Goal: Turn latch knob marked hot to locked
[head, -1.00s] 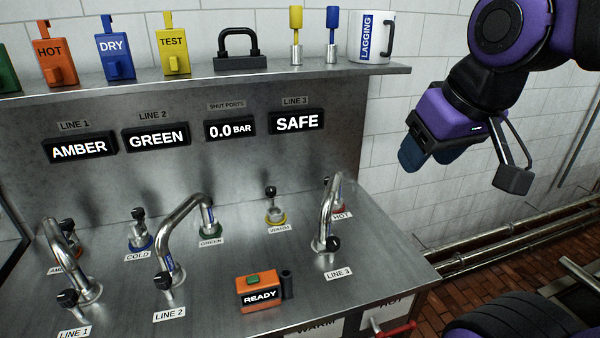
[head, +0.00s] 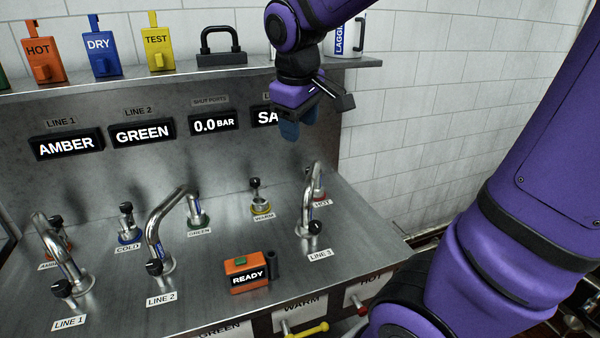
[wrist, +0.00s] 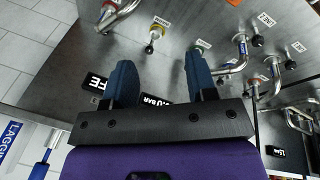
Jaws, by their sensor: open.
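The port marked HOT (head: 319,193) stands at the back right of the steel bench, with a red collar and a HOT label in front. It is partly hidden behind the curved Line 3 pipe (head: 309,206), whose end meets it. Its latch position cannot be made out. My gripper (head: 299,124) is open and empty, pointing down above the back of the bench, in front of the SAFE display and apart from the port. In the wrist view its two blue fingers (wrist: 161,78) are spread wide, with the bench beyond them.
The WARM port (head: 261,200) stands left of HOT, capped by a black knob. Lines 1 and 2 curve over the left side. An orange READY box (head: 246,274) sits near the front edge. A shelf (head: 130,83) with coloured tags overhangs the back. The front right bench top is clear.

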